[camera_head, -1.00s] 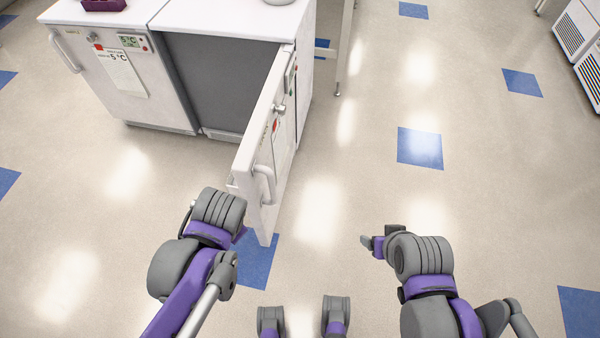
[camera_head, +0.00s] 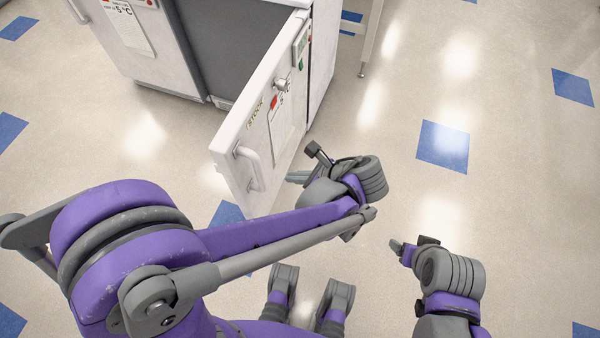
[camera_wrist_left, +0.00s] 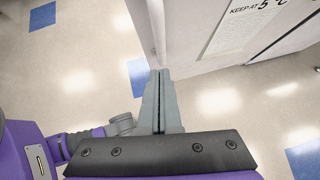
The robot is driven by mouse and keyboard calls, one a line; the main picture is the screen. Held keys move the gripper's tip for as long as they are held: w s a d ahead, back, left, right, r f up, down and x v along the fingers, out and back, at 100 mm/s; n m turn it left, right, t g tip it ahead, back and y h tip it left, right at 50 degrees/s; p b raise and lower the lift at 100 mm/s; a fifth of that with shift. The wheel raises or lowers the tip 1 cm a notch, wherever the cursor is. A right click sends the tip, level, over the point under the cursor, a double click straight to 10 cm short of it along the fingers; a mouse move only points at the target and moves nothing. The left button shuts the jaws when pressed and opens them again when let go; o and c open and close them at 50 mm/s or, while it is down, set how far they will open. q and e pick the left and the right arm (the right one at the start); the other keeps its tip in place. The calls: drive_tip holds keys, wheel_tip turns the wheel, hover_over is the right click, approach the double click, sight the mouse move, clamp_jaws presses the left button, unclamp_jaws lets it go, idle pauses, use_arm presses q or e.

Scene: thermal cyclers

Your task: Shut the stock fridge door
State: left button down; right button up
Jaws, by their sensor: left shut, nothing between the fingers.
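The stock fridge door (camera_head: 262,128) stands wide open, swung out from the white cabinet. Its outer face, with a STOCK label, a paper sheet and a knob, is toward the right. Its white handle (camera_head: 250,168) is near the free end. My left gripper (camera_head: 292,177) is shut and empty, on the outer-face side of the door near its lower edge. In the left wrist view the shut fingers (camera_wrist_left: 160,85) point toward the door (camera_wrist_left: 190,28); I cannot tell whether they touch. My right gripper (camera_head: 398,247) is off to the right, over the floor; its jaws are too small to judge.
The fridge's dark grey interior (camera_head: 225,45) shows beside the door. A neighbouring white fridge (camera_head: 130,50) with a shut door stands to the left. The floor to the right is clear.

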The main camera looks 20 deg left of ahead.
sight(261, 169)
use_arm(q)
drive_tip(key=shift+w+a+f+b, duration=0.2)
drive_tip(key=shift+w+a+f, duration=0.35)
drive_tip(key=shift+a, duration=0.75)
drive_tip(key=shift+w+a+f+b, duration=0.2)
drive_tip(key=shift+a+f, duration=0.65)
drive_tip(key=shift+a, duration=0.45)
drive_tip(key=shift+w+a+f+b, duration=0.15)
drive_tip(key=shift+w+a+f, duration=0.4)
drive_tip(key=shift+a, duration=0.75)
drive_tip(key=shift+s+f, duration=0.15)
